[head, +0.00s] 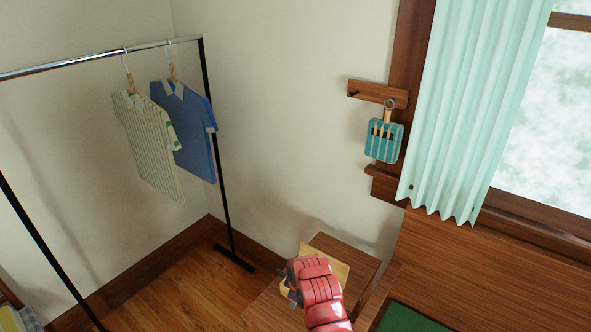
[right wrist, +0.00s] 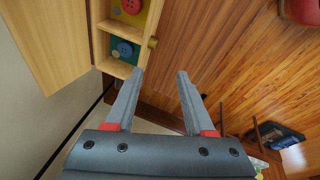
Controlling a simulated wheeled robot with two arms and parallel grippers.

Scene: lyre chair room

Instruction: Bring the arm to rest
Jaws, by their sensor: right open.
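My right arm, with red covers, reaches in from the bottom of the head view over a small wooden cabinet (head: 345,247). In the right wrist view my right gripper (right wrist: 160,80) is open, with nothing between its two grey fingers. In the head view its fingers are mostly hidden by the arm. An open light-wood box (right wrist: 100,45) with large buttons in its compartments lies beside the left fingertip; its raised lid shows in the head view (head: 326,264). I cannot tell whether finger and box touch. My left gripper is not in view.
A clothes rack (head: 207,110) with a striped shirt (head: 150,145) and a blue shirt (head: 188,128) stands at left. A teal item (head: 384,142) hangs from a wall peg board (head: 378,93) beside the curtain (head: 470,110). The wooden floor (head: 170,295) between rack and cabinet is clear.

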